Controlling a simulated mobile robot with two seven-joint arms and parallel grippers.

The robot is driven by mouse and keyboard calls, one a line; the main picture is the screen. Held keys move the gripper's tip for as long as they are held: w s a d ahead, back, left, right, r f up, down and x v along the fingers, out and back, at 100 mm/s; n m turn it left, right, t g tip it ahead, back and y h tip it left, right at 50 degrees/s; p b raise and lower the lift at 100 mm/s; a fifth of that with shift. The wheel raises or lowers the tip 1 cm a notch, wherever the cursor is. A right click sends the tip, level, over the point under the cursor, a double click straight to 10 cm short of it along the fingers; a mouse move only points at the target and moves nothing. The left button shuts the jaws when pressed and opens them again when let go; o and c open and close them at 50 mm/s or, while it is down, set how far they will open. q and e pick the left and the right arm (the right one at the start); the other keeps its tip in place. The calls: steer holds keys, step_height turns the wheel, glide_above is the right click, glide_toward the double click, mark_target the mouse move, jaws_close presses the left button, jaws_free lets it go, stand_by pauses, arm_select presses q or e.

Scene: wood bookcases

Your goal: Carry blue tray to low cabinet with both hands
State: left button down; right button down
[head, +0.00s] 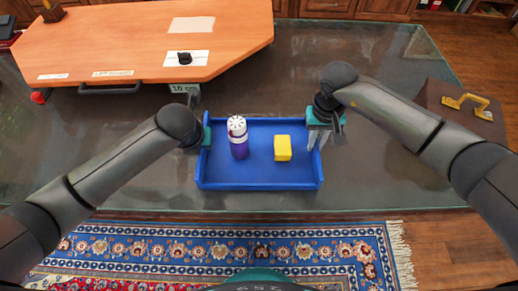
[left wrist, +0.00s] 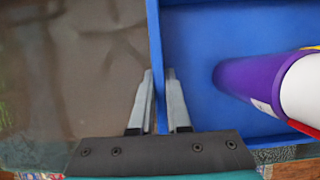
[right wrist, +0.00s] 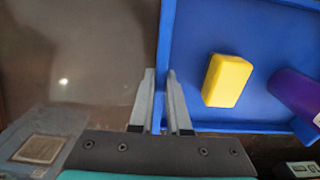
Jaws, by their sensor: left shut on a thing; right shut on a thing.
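The blue tray (head: 260,185) is in the middle of the head view, over the front part of a grey glossy surface. A purple bottle with a white top (head: 238,138) stands in its left half, and a yellow block (head: 282,148) lies right of its middle. My left gripper (left wrist: 160,98) is shut on the tray's left wall, one finger on each side. My right gripper (right wrist: 162,98) is shut on the tray's right wall in the same way. I cannot tell whether the tray rests on the surface or is just above it.
An orange desk-like board (head: 130,45) with a black handle fills the back left. A brown case with a yellow handle (head: 466,106) is at the right. A patterned rug (head: 230,250) lies on the wood floor in front. Wood cabinets (head: 350,8) stand at the back.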

arm_select(q)
steer(key=shift+w+r, duration=0.1)
steer(key=shift+r, duration=0.1)
arm_select(e)
steer(key=shift+w+r, duration=0.1)
steer(key=shift+r, duration=0.05)
stand_by(0.4)
